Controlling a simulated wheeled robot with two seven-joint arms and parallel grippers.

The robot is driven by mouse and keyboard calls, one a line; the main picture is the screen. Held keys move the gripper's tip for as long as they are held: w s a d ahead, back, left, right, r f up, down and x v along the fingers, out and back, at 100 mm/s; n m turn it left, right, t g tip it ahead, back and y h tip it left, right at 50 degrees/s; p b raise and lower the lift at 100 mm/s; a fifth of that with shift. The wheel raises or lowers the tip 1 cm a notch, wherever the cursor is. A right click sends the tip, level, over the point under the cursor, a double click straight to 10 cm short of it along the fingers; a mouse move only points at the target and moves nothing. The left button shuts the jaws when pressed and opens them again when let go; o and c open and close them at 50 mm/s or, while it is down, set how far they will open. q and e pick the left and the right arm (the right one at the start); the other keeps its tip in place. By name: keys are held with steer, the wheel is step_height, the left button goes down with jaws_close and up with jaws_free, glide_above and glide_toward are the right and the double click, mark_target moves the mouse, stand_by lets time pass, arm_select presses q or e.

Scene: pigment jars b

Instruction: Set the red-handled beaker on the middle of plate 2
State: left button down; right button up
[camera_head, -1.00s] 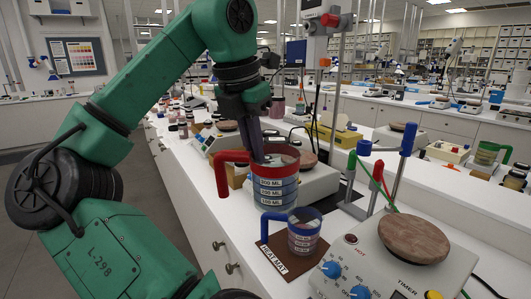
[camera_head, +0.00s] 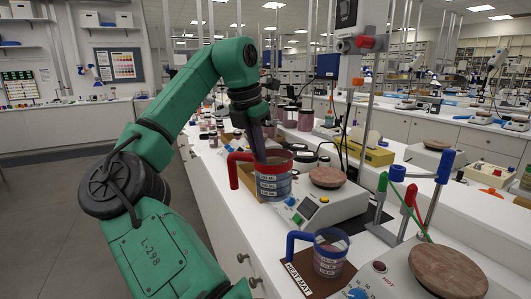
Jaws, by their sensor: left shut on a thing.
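The red-handled beaker (camera_head: 273,188) is a clear graduated cup with a red rim band and a red handle at its left. It looks upright, in front of and left of a hot plate with a round brown top (camera_head: 327,177). My left gripper (camera_head: 259,152) reaches down from above and is shut on the beaker's rim; its fingertips are partly hidden. I cannot tell whether the beaker's base touches the bench. A second hot plate, with a larger brown top (camera_head: 448,270), stands at the lower right. I see no readable plate numbers. My right gripper is not in view.
A blue-handled beaker (camera_head: 330,260) stands on a brown heat mat (camera_head: 300,279) near the bench's front edge. A stand with blue, red and green posts (camera_head: 409,196) rises between the hot plates. Yellow equipment (camera_head: 366,152) and a metal pole are behind.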

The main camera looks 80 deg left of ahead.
arm_select(q)
steer(key=s+a+p, duration=0.4)
steer(key=a+p, duration=0.5)
steer(key=a, duration=0.5)
steer(key=shift+s, duration=0.2)
steer(key=shift+p, duration=0.3)
